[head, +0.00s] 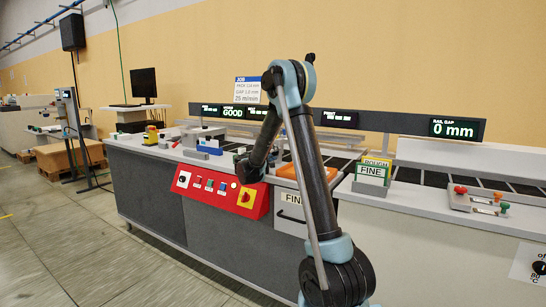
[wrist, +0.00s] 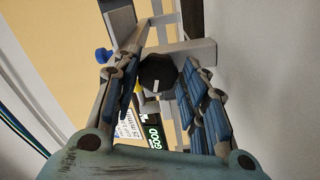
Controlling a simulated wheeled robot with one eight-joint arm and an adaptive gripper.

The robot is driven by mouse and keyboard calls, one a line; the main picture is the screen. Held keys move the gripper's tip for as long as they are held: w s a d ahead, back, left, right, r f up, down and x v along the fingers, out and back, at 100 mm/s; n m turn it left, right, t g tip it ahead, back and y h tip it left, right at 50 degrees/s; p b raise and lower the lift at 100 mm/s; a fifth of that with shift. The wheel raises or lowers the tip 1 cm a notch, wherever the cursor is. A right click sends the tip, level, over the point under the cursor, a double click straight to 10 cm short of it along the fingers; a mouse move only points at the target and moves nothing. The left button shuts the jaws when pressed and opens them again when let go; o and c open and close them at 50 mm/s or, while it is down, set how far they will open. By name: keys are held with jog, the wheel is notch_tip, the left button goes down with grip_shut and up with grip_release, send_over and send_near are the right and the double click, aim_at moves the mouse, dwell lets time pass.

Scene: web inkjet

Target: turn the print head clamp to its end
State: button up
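A black faceted knob with a pale pointer mark (wrist: 157,74), which looks like the print head clamp, sits on a light grey mount in the wrist view. My gripper (wrist: 160,88) is open, with one finger on each side of the knob. Whether either finger touches it I cannot tell. In the head view my arm reaches over the machine, and I cannot make out the clamp or the fingers clearly there.
A blue knob (wrist: 103,55) stands beside the left finger. The red control panel (head: 221,194) is on the machine front below my wrist. The floor at left is clear.

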jog(key=shift+o, duration=0.7)
jog(key=shift+s, duration=0.1)
jog(key=v, duration=1.1)
jog(key=shift+s+a, duration=0.25)
jog(key=shift+s, duration=0.05)
